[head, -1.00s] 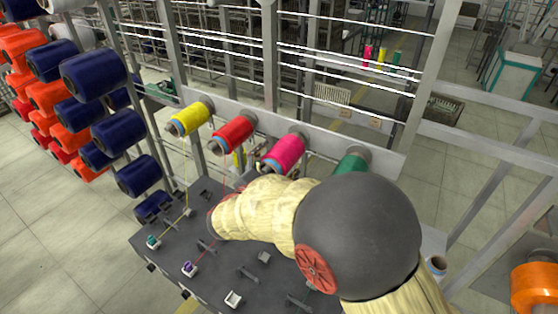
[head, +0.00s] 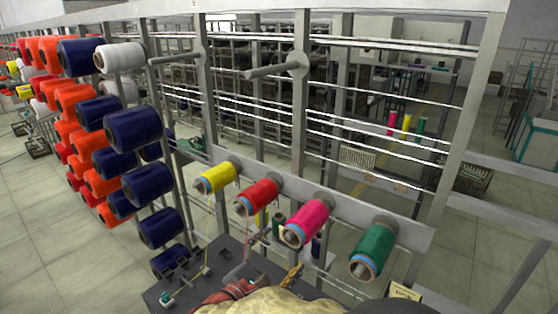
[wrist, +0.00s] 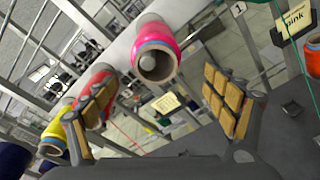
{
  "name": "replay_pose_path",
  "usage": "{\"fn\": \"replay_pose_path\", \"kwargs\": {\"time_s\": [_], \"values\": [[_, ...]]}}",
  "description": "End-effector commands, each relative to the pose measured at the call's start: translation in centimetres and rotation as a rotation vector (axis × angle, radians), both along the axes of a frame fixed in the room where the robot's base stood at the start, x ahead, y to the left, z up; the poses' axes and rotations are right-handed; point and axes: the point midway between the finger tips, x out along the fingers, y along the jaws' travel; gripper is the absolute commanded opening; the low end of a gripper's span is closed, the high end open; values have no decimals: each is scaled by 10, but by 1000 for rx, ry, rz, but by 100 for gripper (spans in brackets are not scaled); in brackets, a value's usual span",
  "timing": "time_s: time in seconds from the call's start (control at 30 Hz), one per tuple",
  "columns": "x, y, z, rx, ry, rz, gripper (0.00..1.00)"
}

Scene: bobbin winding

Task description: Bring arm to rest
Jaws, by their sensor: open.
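My gripper (wrist: 158,98) is open in the wrist view, its two tan-padded fingers spread with nothing between the pads. Beyond them hang the pink spool (wrist: 155,62), the red spool (wrist: 97,85) and the yellow spool (wrist: 55,128). In the head view my cream-covered arm lies low at the bottom edge, cut off by the frame, over the dark work table (head: 228,250). The yellow (head: 216,179), red (head: 257,196), pink (head: 307,221) and green spools (head: 373,250) hang on pegs along the grey rail, above and behind my arm.
A rack of navy spools (head: 133,128) and orange spools (head: 75,97) stands at the left. Small fittings (head: 166,298) sit on the table's left part. A card reading "pink" (wrist: 294,20) shows at the wrist view's upper right. Open floor (head: 35,220) lies at the left.

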Motion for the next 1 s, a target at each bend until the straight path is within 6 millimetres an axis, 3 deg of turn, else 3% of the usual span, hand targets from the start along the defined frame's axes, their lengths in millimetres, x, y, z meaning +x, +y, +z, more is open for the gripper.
{"fn": "replay_pose_path", "kwargs": {"time_s": [0.17,0.3,0.5,0.7,0.87,1.0], "values": [[-36,-27,-56,121,158,-115,86],[-90,-59,-90,343,283,-291,86],[-165,-96,-122,765,361,-596,86],[-221,-106,-132,1281,304,-878,86],[-242,-112,-124,1647,173,-1018,86],[-251,-130,-113,1860,23,-1064,86]]}}
